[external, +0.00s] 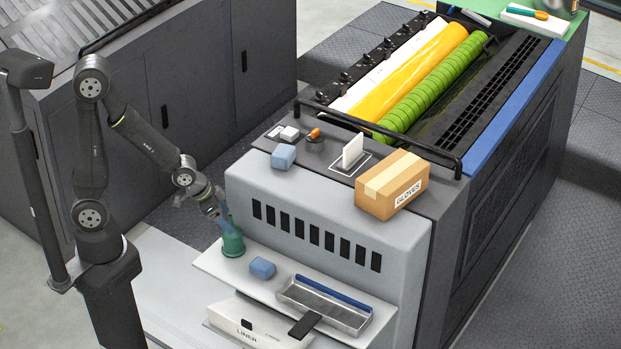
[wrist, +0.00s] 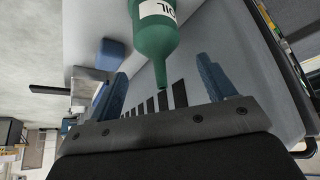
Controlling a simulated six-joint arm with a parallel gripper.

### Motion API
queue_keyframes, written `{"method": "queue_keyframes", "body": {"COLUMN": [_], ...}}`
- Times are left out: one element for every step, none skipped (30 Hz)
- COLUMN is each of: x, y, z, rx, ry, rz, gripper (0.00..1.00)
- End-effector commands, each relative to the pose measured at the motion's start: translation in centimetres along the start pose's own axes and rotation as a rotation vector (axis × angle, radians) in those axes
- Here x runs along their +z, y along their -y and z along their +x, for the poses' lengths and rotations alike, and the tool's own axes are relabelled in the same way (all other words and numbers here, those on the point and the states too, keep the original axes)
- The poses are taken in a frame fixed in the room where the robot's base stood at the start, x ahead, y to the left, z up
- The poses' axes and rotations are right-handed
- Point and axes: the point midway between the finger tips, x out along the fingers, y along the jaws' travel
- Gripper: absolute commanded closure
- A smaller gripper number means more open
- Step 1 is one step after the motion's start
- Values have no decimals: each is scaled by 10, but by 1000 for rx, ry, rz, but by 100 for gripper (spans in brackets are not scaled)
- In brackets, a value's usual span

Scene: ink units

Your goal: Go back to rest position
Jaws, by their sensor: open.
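My gripper (external: 222,207) is open, just above a green oil bottle (external: 232,244) in the external view. The bottle stands upright on the left end of the light shelf (external: 212,262) at the machine's front. In the wrist view my two blue fingers are spread apart, and my gripper (wrist: 163,68) holds nothing. The green bottle (wrist: 152,40), with a white label, shows there beyond the fingers. Its thin nozzle points toward the gap between them. I see no finger touching the bottle, but the exact distance is unclear.
A blue block (external: 262,268) and a metal tray (external: 325,305) sit on the shelf right of the bottle. The grey machine front (external: 330,225) rises close beside my gripper. A gloves box (external: 392,184) and another blue block (external: 283,156) sit on top.

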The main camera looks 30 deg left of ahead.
Motion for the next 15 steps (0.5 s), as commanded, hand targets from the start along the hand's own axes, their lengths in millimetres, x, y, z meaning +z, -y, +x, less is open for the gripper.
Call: {"method": "queue_keyframes", "body": {"x": [1, 0, 0, 0, 1, 1, 1, 1, 1, 1, 1, 0, 0, 1, 1], "y": [0, 0, 0, 0, 0, 0, 0, 0, 0, 1, 1, 1, 1, 1, 1], "z": [6, 9, 13, 16, 19, 24, 27, 30, 34, 37, 40, 44, 47, 51, 55], "rx": [0, 0, 0, 0, 1, 1, 1, 0, -1, -1, -1, -1, -1, 0, 1], "ry": [4, 3, 3, 4, 3, 3, 4, 4, 3, 3, 4, 3, 2, 3, 4], "rz": [0, 0, 0, 0, 0, 0, 0, 0, 1, 0, 1, 0, 1, 0, 2], "gripper": [24, 24, 24, 24, 24, 24, 24, 24, 24, 24, 24, 24, 24, 24, 24]}}
